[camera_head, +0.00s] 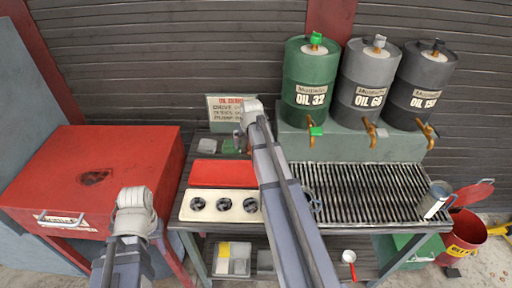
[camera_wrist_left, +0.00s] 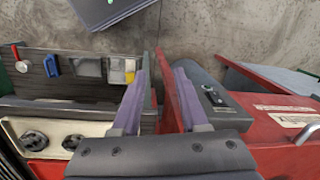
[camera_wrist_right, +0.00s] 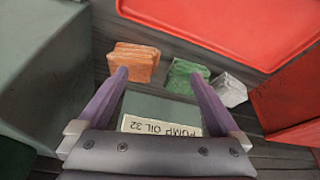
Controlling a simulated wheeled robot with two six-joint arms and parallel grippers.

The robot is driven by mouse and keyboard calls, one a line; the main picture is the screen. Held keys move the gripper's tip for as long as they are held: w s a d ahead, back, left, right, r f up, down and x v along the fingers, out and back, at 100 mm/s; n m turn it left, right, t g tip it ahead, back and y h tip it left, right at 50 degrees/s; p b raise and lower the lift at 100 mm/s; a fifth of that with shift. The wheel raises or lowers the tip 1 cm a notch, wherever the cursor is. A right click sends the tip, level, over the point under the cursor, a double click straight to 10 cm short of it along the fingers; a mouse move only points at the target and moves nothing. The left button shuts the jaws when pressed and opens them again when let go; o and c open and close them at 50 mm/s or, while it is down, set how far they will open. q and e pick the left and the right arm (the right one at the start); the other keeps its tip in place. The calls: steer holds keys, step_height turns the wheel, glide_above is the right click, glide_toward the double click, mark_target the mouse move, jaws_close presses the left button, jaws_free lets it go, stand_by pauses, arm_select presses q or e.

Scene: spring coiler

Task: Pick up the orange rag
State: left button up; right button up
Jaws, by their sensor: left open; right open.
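The orange rag (camera_wrist_right: 138,60) is a folded block on a dark shelf in the right wrist view. My right gripper (camera_wrist_right: 160,73) is open and empty, pointing toward the shelf. Its left fingertip overlaps the lower edge of the rag in the picture; I cannot tell whether they touch. The rag is left of the middle between the fingers. My left gripper (camera_wrist_left: 161,63) is open and empty, near the red cabinet (camera_head: 140,145).
A green rag (camera_wrist_right: 184,75) and a grey rag (camera_wrist_right: 229,88) lie right of the orange one. A "PUMP OIL 32" label (camera_wrist_right: 160,126) sits between the right fingers. In the head view, oil drums (camera_head: 311,75) stand behind the slatted rack (camera_head: 370,190), and a red bucket (camera_head: 465,235) stands right.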

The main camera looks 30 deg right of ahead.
steer(key=shift+m+t, duration=0.3)
steer(key=shift+m, duration=0.1)
steer(key=d, duration=0.3)
steer(key=w+d, duration=0.1)
steer(key=shift+d+r, duration=0.2)
steer(key=shift+d, duration=0.15)
steer(key=b+x, duration=0.4)
steer(key=s+b+x, duration=0.1)
steer(key=b+x, duration=0.1)
steer(key=x, duration=0.1)
steer(key=shift+f+b, duration=0.1)
steer(key=shift+b, duration=0.25)
steer(key=shift+w+d+f+b, duration=0.1)
steer(key=shift+w+f+b, duration=0.2)
steer(key=shift+f+b, duration=0.15)
steer(key=shift+r, duration=0.1)
steer(key=shift+c, duration=0.2)
steer(key=c, duration=1.1)
